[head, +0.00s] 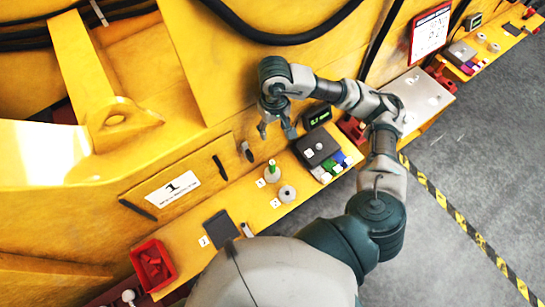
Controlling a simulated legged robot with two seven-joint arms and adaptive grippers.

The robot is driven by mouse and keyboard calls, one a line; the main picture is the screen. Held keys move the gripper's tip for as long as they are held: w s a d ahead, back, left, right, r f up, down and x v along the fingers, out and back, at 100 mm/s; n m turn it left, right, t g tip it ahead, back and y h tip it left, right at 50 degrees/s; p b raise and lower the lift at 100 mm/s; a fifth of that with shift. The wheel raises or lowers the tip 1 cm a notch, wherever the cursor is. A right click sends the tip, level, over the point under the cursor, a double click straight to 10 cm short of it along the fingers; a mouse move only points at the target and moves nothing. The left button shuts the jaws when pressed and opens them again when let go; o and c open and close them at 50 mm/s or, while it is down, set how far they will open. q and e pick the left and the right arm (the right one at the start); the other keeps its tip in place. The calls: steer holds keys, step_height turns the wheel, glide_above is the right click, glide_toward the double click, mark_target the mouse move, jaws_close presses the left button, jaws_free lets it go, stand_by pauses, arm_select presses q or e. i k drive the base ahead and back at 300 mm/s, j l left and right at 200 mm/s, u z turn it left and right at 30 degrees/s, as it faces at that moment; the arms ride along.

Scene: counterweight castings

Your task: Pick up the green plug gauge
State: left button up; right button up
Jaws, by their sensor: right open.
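The green plug gauge (272,166) stands upright on a pale round base on the yellow ledge (195,225), near the middle of the head view. A grey ring-like piece (287,193) with a dark hole lies just below it in the picture. My right gripper (276,130) is open, with its two fingers pointing down the picture. It is above the green plug gauge in the picture, apart from it, with nothing between the fingers. My left gripper is not in view.
A dark fixture (315,146) with coloured blocks and a small green-lit display (318,116) sit right of the gauge. A dark pad (221,229) and a red bin (152,265) lie to the left. The yellow casting (160,70) rises behind the ledge.

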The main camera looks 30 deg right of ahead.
mark_target(271, 164)
steer(key=k+l+u, duration=0.1)
steer(key=l+u, duration=0.3)
steer(key=k+l+u, duration=0.15)
steer(key=l+u, duration=0.25)
steer(key=k+l+u, duration=0.2)
steer(key=l+u, duration=0.2)
